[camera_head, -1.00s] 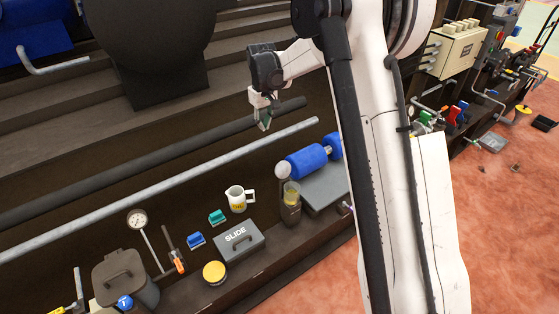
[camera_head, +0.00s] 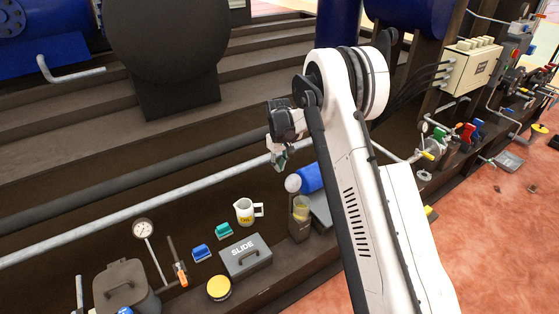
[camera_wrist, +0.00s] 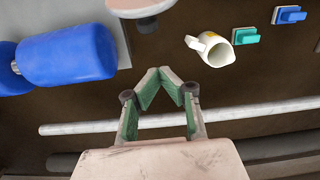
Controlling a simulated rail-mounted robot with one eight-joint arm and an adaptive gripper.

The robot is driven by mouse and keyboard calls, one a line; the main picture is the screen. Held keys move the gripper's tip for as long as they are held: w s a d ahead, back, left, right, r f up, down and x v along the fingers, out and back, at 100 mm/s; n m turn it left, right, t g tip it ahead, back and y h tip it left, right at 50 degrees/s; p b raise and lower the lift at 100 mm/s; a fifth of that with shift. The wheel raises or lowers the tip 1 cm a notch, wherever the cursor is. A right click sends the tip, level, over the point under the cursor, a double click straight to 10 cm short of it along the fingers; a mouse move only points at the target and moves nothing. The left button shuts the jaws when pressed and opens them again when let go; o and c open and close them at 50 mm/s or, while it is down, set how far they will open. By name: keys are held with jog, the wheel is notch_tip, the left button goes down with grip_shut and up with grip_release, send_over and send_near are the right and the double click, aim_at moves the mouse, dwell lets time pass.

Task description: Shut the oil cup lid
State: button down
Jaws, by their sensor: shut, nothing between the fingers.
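The oil cup (camera_head: 300,214) is a small dark holder with a yellowish cup on the ledge. Its round pale lid (camera_head: 293,183) stands raised at the cup's upper left, so the cup is open. What looks like the lid (camera_wrist: 142,6) shows at the top edge of the wrist view, partly cut off. My gripper (camera_head: 280,162) hangs above and slightly left of the lid, apart from it. In the wrist view my gripper's green-padded fingers (camera_wrist: 160,78) meet at their tips with nothing between them. The cup body is not clearly visible in the wrist view.
A white jug (camera_head: 245,211) stands left of the cup. A grey SLIDE box (camera_head: 246,257), green block (camera_head: 223,231) and blue block (camera_head: 201,253) sit nearby. A blue cylinder (camera_head: 310,178) is close on the right.

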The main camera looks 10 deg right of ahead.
aim_at(291, 183)
jog(key=shift+s+d+f+b, duration=0.2)
jog(key=shift+s+d+b, duration=0.05)
jog(key=shift+s, duration=0.35)
jog(key=shift+s+d+f+b, duration=0.15)
jog(key=shift+s+d+b, duration=0.05)
jog(key=shift+s, duration=0.4)
jog(key=shift+s+d+f+b, duration=0.2)
jog(key=shift+s+d+b, duration=0.05)
jog(key=shift+s, duration=0.35)
jog(key=shift+d, duration=0.1)
